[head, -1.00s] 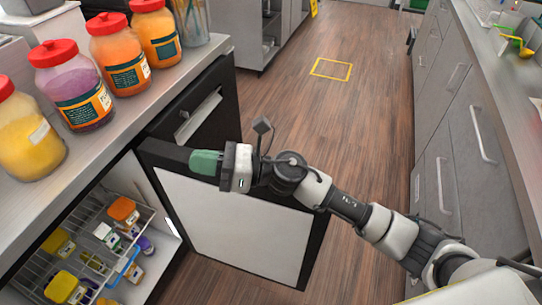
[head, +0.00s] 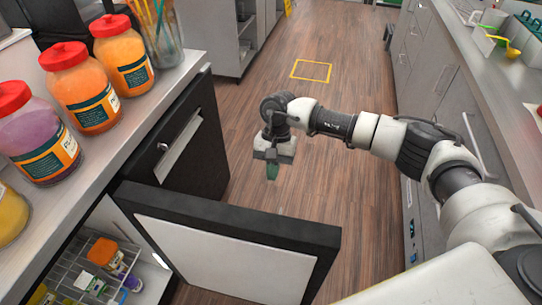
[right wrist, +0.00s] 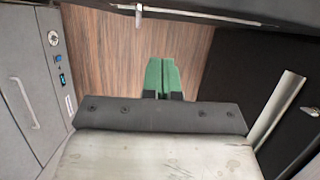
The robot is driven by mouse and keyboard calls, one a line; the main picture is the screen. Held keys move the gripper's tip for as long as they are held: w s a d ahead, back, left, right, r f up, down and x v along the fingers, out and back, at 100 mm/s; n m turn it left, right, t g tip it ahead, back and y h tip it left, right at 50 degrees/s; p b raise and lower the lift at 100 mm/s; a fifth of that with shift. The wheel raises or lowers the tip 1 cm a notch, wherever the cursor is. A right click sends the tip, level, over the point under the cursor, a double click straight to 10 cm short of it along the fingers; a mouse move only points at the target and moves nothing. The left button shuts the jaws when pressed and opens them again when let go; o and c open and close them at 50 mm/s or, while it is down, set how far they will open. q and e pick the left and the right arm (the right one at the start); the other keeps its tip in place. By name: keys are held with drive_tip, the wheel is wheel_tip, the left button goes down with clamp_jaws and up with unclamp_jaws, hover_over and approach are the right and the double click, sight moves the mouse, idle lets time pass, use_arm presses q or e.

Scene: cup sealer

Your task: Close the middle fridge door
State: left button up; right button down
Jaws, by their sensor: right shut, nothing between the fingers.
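The middle fridge door (head: 225,258) stands open in the head view. It sticks out from the counter front into the aisle, its white inner panel facing me. Its dark top edge runs across the lower middle. My right gripper (head: 271,172) is beyond the door, on its outer side, pointing down and apart from it in the picture. Its green fingertips (right wrist: 161,77) are together and empty in the right wrist view. A dark panel with a metal bar handle (right wrist: 205,15) crosses the top of that view; it looks like the door's outer face. My left gripper is out of view.
Another dark fridge front with a pale handle (head: 180,150) is farther along the counter (head: 150,95). Jars (head: 85,90) stand on top. A wire rack (head: 85,275) with containers is inside the open fridge. Grey drawers (head: 440,90) line the right. The wooden floor (head: 330,190) between is clear.

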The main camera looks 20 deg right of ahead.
use_arm(q)
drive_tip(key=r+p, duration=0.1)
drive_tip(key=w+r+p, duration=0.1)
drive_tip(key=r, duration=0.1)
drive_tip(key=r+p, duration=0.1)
drive_tip(key=p, duration=0.1)
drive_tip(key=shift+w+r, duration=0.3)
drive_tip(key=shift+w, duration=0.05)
use_arm(e)
drive_tip(key=s+a+f, duration=0.3)
drive_tip(key=s+f, duration=0.1)
drive_tip(key=f, duration=0.1)
drive_tip(key=shift+s, duration=0.2)
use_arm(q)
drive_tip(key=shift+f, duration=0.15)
use_arm(e)
drive_tip(key=shift+s+a, duration=0.1)
drive_tip(key=shift+a, duration=0.1)
